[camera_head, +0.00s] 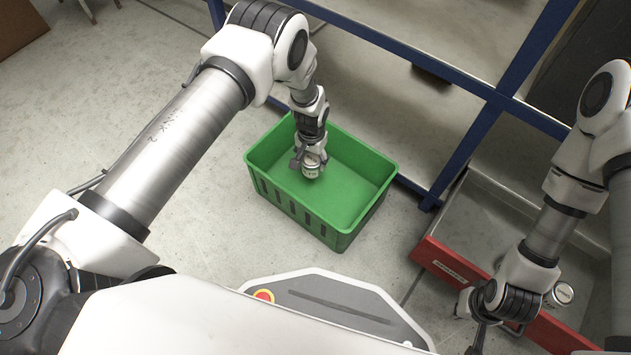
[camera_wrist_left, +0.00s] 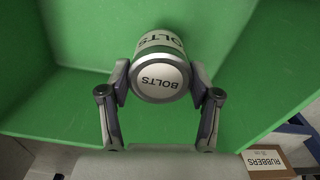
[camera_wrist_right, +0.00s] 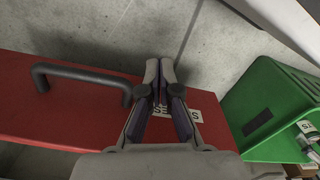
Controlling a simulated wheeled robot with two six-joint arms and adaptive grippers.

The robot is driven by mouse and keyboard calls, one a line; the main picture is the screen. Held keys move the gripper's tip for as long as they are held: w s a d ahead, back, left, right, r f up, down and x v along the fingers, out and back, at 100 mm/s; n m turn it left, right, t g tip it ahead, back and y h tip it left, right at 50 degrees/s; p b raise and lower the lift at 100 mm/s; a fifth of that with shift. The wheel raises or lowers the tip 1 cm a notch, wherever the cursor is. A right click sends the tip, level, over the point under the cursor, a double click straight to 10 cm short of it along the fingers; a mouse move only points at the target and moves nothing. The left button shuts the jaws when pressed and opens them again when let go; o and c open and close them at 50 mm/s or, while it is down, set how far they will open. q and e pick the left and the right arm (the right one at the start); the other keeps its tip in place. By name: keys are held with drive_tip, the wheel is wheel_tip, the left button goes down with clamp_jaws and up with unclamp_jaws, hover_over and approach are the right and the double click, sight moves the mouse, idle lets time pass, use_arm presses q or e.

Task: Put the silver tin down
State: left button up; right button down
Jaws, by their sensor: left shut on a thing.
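The silver tin (camera_head: 312,168), lettered BOLTS, is inside the green crate (camera_head: 268,190), toward its far left part. My left gripper (camera_head: 309,160) reaches down into the crate and is shut on the tin. In the left wrist view the tin (camera_wrist_left: 161,78) sits between the two fingertips (camera_wrist_left: 160,85), with green crate walls around it. I cannot tell whether it touches the crate floor. My right gripper (camera_wrist_right: 160,68) has its fingertips together, with nothing seen between them, above the red drawer front.
A red-fronted drawer (camera_head: 447,262) is at the right; another tin (camera_head: 561,293) shows beside my right arm. A blue frame (camera_head: 470,150) stands behind the crate. A box lettered RUBBERS (camera_wrist_left: 265,162) shows in the left wrist view. Floor left of the crate is clear.

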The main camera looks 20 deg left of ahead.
sight(312, 159)
use_arm(q)
wheel_tip(312, 159, down, 8)
drive_tip(key=b, duration=0.4)
drive_tip(key=shift+f, duration=0.15)
drive_tip(key=o, duration=1.3)
drive_tip(key=shift+r+p, duration=0.4)
drive_tip(key=shift+p, duration=0.05)
wheel_tip(312, 159, up, 11)
drive_tip(key=p, duration=0.5)
drive_tip(key=shift+r+p, duration=0.3)
drive_tip(key=shift+r, duration=0.1)
